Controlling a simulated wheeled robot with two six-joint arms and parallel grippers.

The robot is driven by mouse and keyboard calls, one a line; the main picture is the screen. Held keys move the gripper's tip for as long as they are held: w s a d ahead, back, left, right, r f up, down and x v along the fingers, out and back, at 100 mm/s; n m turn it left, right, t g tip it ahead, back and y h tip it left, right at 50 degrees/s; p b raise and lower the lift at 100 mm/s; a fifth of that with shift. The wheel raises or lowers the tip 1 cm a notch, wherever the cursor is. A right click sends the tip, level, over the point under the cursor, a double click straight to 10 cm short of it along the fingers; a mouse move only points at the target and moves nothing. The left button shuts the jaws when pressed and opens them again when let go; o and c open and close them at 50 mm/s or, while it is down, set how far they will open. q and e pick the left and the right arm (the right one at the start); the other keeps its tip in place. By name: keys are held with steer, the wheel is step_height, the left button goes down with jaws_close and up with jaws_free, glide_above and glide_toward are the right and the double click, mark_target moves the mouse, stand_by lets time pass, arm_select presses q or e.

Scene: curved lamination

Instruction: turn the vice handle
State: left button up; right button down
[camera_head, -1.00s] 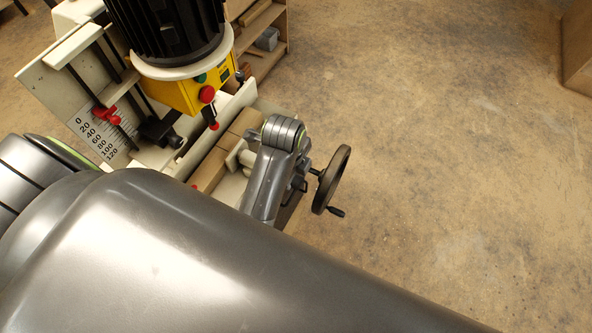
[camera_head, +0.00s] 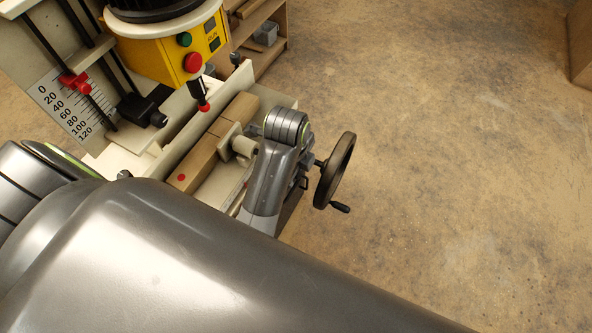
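The vice handle is a black handwheel (camera_head: 334,172), seen nearly edge-on right of the vice, with a small crank knob (camera_head: 340,207) at its lower right. A grey wrist link (camera_head: 268,178) of one of my arms stands just left of the wheel and covers much of the vice's end. Small grey and dark parts show between this link and the wheel; I cannot tell whether they belong to a gripper or the vice. No gripper fingers can be made out. A wooden block (camera_head: 215,142) with a red dot lies in the vice, against a pale jaw.
A yellow control box (camera_head: 170,58) with red and green buttons hangs beneath a black motor. A white scale plate (camera_head: 62,105) stands at the left. A wooden shelf (camera_head: 268,40) is behind. The floor right of the wheel is clear. My large arm link fills the foreground.

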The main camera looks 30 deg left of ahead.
arm_select(q)
steer(key=shift+f, duration=0.1)
steer(key=shift+c, duration=0.5)
steer(key=c, duration=0.9)
steer(key=shift+p, duration=0.5)
steer(key=g+p, duration=0.1)
steer(key=p, duration=0.2)
steer(key=g+p, duration=0.1)
steer(key=p, duration=0.3)
steer(key=g+p, duration=0.1)
steer(key=p, duration=0.3)
steer(key=shift+w+r+g, duration=0.2)
steer(key=shift+r+g, duration=0.05)
steer(key=shift+g, duration=0.15)
steer(key=shift+w+f+g+p, duration=0.1)
steer(key=shift+g+p, duration=0.7)
steer(key=shift+p, duration=0.15)
steer(key=shift+f+g+p, duration=0.15)
steer(key=shift+g+p, duration=0.2)
steer(key=shift+g, duration=0.25)
steer(key=shift+d+f+g, duration=0.15)
steer(key=shift+g, duration=0.15)
